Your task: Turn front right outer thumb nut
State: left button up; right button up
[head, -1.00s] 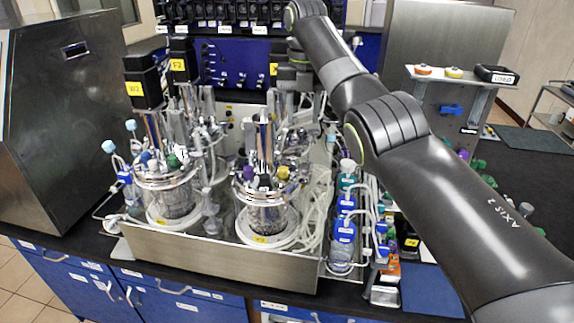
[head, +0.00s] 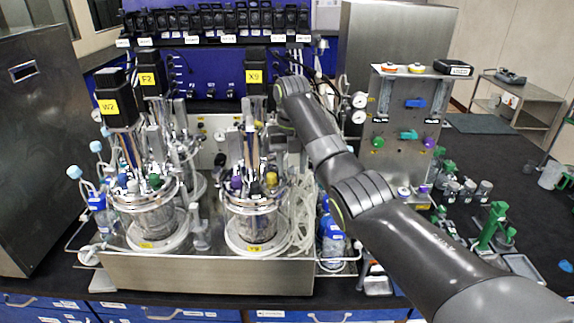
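The front right bioreactor (head: 253,222) is a glass vessel with a shiny metal head plate and a motor labelled X9 (head: 255,78) above it. Purple, dark and yellow caps crowd its head plate. The thumb nuts on its rim are too small to tell apart. My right arm comes in from the right, and its wrist bends down just right of the X9 motor. My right gripper (head: 274,140) is low behind the right side of this vessel's top, largely hidden by fittings and my wrist. Its fingers and any contact cannot be made out. My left gripper is out of view.
The front left bioreactor (head: 147,222) shares the steel tray (head: 205,273). Clear tubing (head: 301,215) hangs right of the front right vessel. Blue-capped bottles (head: 331,238) stand beside the tray. A steel panel with coloured knobs (head: 403,130) and a green stand (head: 492,226) are farther right.

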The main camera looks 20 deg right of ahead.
jog(key=shift+s+d, duration=0.1)
jog(key=shift+c, duration=2.2)
grip_shut()
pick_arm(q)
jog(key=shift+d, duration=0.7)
